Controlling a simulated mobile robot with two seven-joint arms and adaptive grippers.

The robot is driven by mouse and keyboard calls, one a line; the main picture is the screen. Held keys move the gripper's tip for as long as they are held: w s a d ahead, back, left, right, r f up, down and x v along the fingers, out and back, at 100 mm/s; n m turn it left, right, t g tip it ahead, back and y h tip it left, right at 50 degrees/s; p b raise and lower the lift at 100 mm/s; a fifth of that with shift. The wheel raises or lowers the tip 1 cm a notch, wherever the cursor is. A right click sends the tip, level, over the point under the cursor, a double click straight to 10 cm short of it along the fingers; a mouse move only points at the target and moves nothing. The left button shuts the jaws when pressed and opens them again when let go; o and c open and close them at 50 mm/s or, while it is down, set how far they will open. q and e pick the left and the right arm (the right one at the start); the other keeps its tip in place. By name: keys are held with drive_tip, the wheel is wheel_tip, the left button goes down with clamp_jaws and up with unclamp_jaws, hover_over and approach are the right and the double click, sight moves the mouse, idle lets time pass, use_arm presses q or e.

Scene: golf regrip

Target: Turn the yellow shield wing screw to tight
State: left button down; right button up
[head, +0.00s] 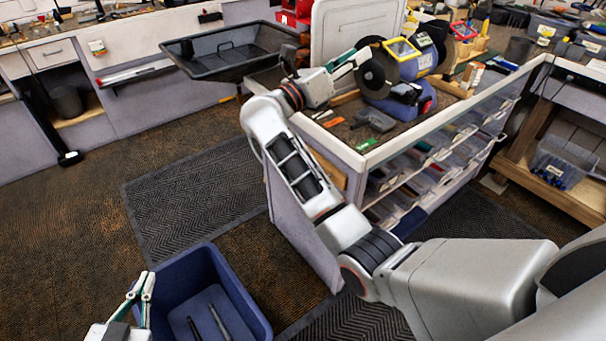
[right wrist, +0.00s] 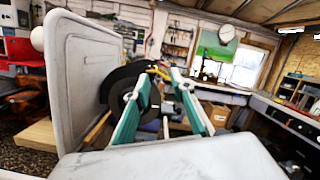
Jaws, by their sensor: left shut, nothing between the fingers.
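The yellow shield (head: 403,49) is a yellow-framed pane on the blue bench grinder (head: 408,103), above its dark wheel (head: 376,76). I cannot make out its wing screw. My right gripper (head: 368,57) is beside the wheel, left of the yellow shield. In the right wrist view my right gripper (right wrist: 162,74) has a gap between its fingertips, and a small yellow part (right wrist: 159,72) shows in that gap; I see no grip on it. My left gripper (head: 148,276) is shut and empty at the lower left, beside a blue bin.
A pale upright panel (head: 350,30) stands close to my right gripper; it is at the left in the right wrist view (right wrist: 85,85). A black tray (head: 230,48) is left of it. Small tools lie on the bench front. The blue bin (head: 190,262) stands on the floor.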

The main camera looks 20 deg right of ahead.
drive_tip(key=s+a+f+m+t+y, duration=0.3)
drive_tip(key=f+m+y, duration=0.4)
drive_tip(key=m, duration=0.4)
drive_tip(key=s+a+f+m+t+y, duration=0.3)
drive_tip(key=a+f+m+t+y, duration=0.3)
drive_tip(key=m, duration=0.5)
drive_tip(key=s+a+f+m+t+y, duration=0.3)
drive_tip(key=a+f+m+t+y, duration=0.2)
drive_tip(key=f+m+y, duration=0.3)
drive_tip(key=shift+a+f+m+t+p, duration=0.35)
drive_tip(key=shift+f+m, duration=0.7)
drive_tip(key=shift+m, duration=0.75)
drive_tip(key=shift+o, duration=1)
drive_tip(key=shift+d, duration=0.1)
